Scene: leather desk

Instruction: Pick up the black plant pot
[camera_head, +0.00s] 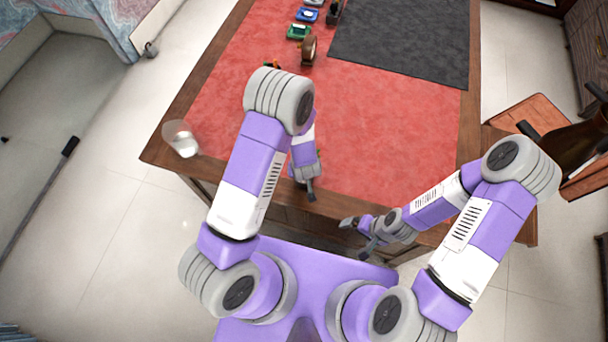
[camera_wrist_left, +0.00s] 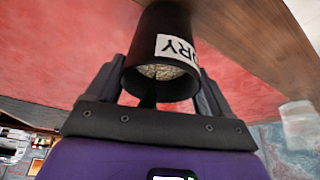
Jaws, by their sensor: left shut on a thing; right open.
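The black plant pot (camera_wrist_left: 150,35) shows in the left wrist view, with a white label bearing dark letters and a pale, grainy surface at its near end. My left gripper (camera_wrist_left: 162,85) has a finger on each side of it and is shut on it. In the head view my left gripper (camera_head: 309,188) is at the desk's near edge; my arm largely hides the pot there. My right gripper (camera_head: 359,232) is open and empty, in front of the desk's near edge.
The desk has a red leather top (camera_head: 390,130) and a black mat (camera_head: 400,40). A clear glass (camera_head: 182,139) is at the left corner. The red surface's right part is clear.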

